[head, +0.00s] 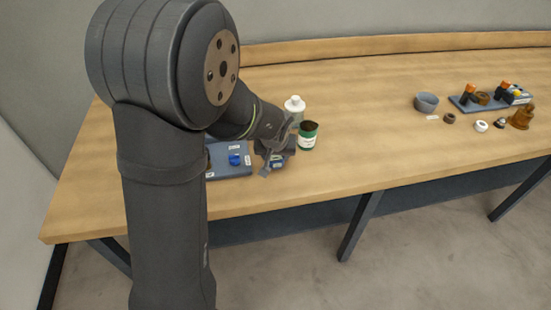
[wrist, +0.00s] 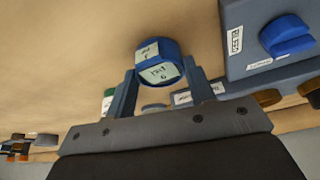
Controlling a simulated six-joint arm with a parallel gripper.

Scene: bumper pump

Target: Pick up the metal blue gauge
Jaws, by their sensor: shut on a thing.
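The blue gauge (wrist: 158,64) shows in the wrist view as a blue round body with pale labelled faces. It sits between the two fingers of my gripper (wrist: 160,85), which are shut on it. In the head view my gripper (head: 272,160) is over the front left of the table, and the gauge (head: 277,164) shows only in small part beneath it. The gripper hides most of the gauge there. Whether the gauge touches the table is hard to tell.
A blue-grey box (head: 228,160) with a blue knob (wrist: 285,35) stands close left of my gripper. A green can (head: 308,136) and a white bottle (head: 295,107) stand behind. A grey bowl (head: 426,102) and a tray of parts (head: 468,103) are far right. The middle table (head: 370,140) is clear.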

